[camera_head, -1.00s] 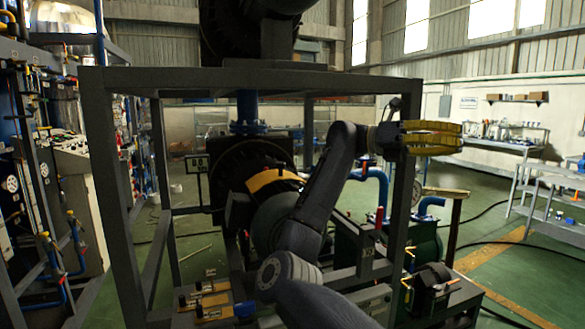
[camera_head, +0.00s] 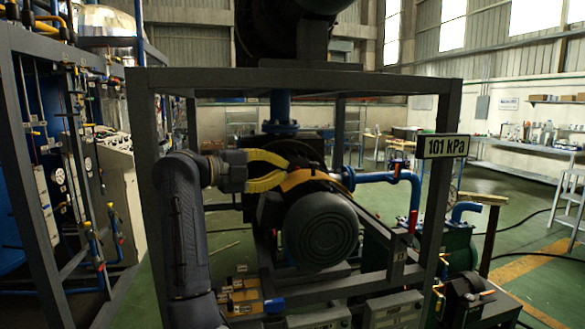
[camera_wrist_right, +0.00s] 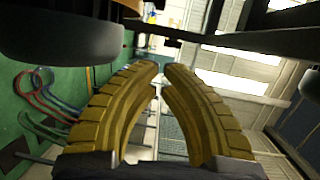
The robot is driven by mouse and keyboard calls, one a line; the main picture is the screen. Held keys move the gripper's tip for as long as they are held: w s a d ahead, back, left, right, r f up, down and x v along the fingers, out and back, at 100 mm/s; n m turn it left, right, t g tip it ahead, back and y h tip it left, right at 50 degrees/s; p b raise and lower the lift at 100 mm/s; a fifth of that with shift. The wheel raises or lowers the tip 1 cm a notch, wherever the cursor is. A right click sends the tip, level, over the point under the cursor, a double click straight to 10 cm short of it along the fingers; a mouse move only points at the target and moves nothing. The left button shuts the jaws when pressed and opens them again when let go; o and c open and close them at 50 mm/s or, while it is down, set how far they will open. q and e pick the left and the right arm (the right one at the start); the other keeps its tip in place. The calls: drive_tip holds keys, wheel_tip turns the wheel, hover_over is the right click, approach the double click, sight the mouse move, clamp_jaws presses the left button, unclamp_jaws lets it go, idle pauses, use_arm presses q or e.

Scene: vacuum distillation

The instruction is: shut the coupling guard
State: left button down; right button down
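The coupling guard looks to be the yellow-orange curved cover (camera_head: 308,180) in the head view. It lies over the shaft between the grey motor (camera_head: 320,230) and the dark round housing behind. My right gripper (camera_head: 287,168) reaches in from the left, with its yellow fingers pointing right toward the cover. The fingertips overlap the cover's left end in the picture; I cannot tell whether they touch. In the right wrist view the fingers (camera_wrist_right: 161,68) have a narrow gap between their tips and hold nothing. My left gripper is not in view.
A dark frame (camera_head: 300,82) surrounds the machine, its posts near my arm. A 101 kPa sign (camera_head: 446,146) is on the right front post. Blue piping (camera_head: 385,177) runs right of the motor. Small control boxes (camera_head: 393,308) stand low in front.

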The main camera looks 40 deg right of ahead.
approach(315, 178)
drive_tip(key=shift+n, duration=0.3)
drive_tip(key=s+d+r, duration=0.3)
drive_tip(key=s+d, duration=0.1)
drive_tip(key=shift+s+d+r, duration=0.3)
drive_tip(key=shift+s+r, duration=0.05)
drive_tip(key=shift+w+d+f, duration=0.15)
drive_tip(key=shift+w+d, duration=0.7)
drive_tip(key=shift+d, duration=0.15)
drive_tip(key=shift+w+d+f, duration=0.1)
drive_tip(key=shift+w+d, duration=0.35)
drive_tip(key=shift+d, duration=0.1)
drive_tip(key=shift+d, duration=0.1)
